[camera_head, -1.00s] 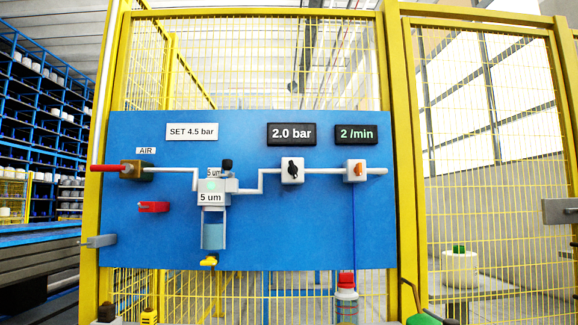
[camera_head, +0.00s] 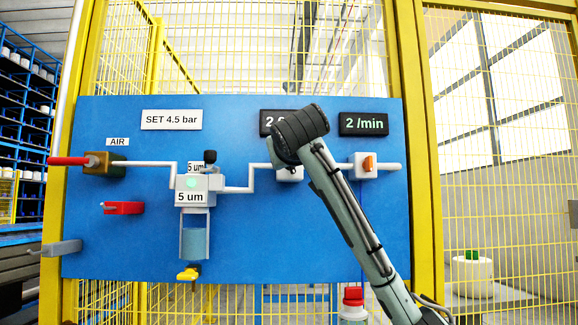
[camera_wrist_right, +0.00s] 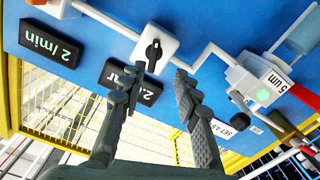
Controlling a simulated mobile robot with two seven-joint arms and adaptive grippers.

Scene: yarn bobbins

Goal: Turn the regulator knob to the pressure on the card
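The set card (camera_head: 171,119) reads "SET 4.5 bar" at the upper left of the blue panel. The regulator's white housing (camera_head: 290,175) is partly covered by my right wrist in the head view. In the right wrist view its black knob (camera_wrist_right: 153,54) is clear, on a white square block. The pressure display (camera_head: 267,122) is mostly hidden behind my wrist; only a leading 2 is readable. My right gripper (camera_wrist_right: 160,84) is open and empty, with its fingers pointing at the knob, which appears beyond the fingertips. Contact is not visible. My left gripper is not in view.
The flow display (camera_head: 363,124) reads "2 /min" above an orange knob (camera_head: 368,163). A filter (camera_head: 195,237) with a yellow drain, a red air handle (camera_head: 68,161) and a red clip (camera_head: 123,208) are on the panel (camera_head: 240,245). Yellow fence posts (camera_head: 418,150) flank it.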

